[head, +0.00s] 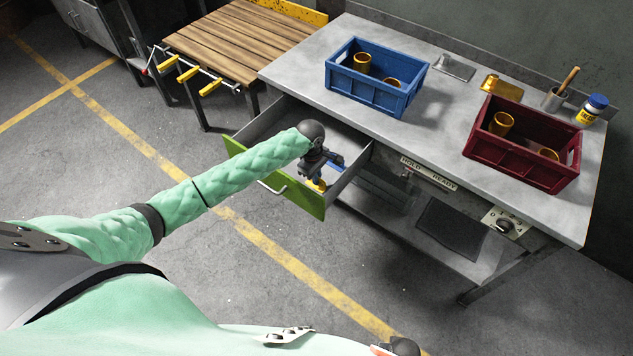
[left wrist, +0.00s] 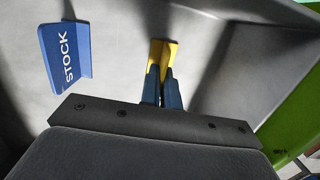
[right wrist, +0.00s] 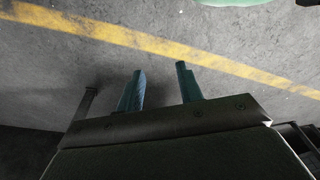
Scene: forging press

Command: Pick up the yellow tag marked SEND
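The yellow tag (left wrist: 160,55) stands in the open drawer, between the fingertips of my left gripper (left wrist: 161,85) in the left wrist view. The fingers are close together with the tag between them; its lettering cannot be read. In the head view a bit of the yellow tag (head: 317,185) shows below my left gripper (head: 314,178). A blue tag marked STOCK (left wrist: 66,58) lies beside it in the drawer, apart from the gripper. My right gripper (right wrist: 160,82) is open and empty above the floor.
The drawer (head: 325,207) has a green front and hangs open under the grey workbench (head: 440,130). On the bench are a blue crate (head: 365,98), a red crate (head: 515,160) and a small jar (head: 592,109). A slatted wooden table (head: 235,45) stands to the left.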

